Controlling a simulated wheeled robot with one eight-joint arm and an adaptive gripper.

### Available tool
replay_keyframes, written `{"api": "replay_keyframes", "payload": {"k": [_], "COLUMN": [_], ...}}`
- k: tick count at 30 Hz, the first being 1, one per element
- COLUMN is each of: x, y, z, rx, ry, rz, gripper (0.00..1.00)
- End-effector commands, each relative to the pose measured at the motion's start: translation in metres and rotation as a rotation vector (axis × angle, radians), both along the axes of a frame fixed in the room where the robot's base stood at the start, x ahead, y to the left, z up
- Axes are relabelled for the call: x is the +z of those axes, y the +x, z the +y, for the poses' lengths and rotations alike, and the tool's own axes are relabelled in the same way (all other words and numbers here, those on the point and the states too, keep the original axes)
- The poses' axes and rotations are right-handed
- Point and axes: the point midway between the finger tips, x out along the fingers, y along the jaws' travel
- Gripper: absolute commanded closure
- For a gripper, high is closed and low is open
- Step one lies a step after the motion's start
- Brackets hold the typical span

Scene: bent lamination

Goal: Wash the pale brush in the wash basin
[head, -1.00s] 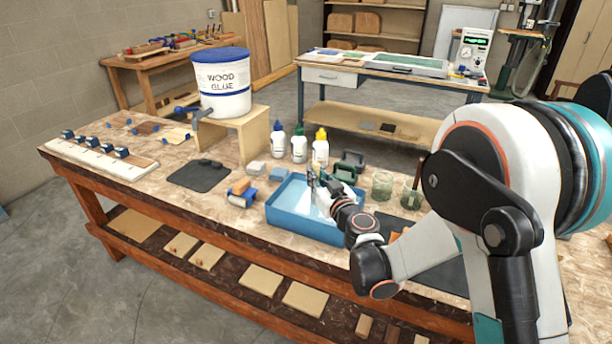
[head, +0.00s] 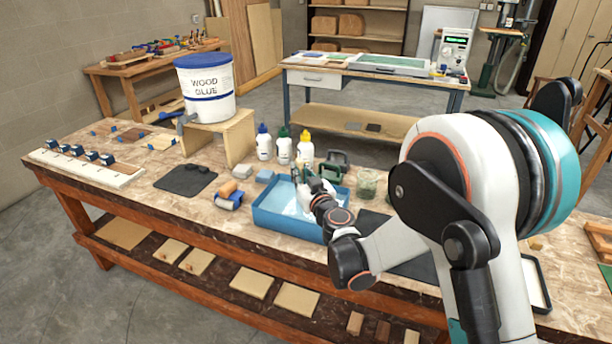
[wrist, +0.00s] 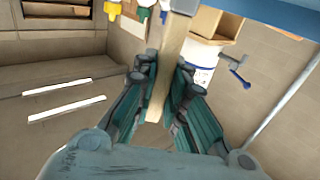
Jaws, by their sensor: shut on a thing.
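The blue wash basin (head: 270,219) stands on the bench and holds pale liquid. My gripper (head: 308,186) is over the right part of the basin in the head view. In the wrist view my gripper (wrist: 160,95) is shut on a pale wooden handle, which I take to be the pale brush (wrist: 169,50). The handle runs between the teal fingers and out of the top of that view. The brush's bristles do not show clearly, so I cannot tell whether they touch the liquid. A blue edge (wrist: 285,12), probably the basin, shows at the upper right.
Bottles (head: 284,147), a dark green clamp-like item (head: 333,163) and a glass jar (head: 367,183) stand behind and right of the basin. The wood glue bucket (head: 207,88) sits on a small stand (head: 238,140). A dark mat (head: 186,180) lies left.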

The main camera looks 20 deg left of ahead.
Motion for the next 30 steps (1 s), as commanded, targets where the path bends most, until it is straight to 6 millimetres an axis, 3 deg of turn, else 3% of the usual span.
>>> {"api": "replay_keyframes", "payload": {"k": [1, 11, 30], "x": [0.001, 0.0, 0.0], "y": [-0.01, -0.01, -0.013], "z": [0.013, 0.013, -0.039], "rx": [0.025, 0.027, 0.02], "ry": [0.014, 0.017, 0.013], "rz": [0.011, 0.013, 0.01], "gripper": [1.0, 1.0, 1.0]}}
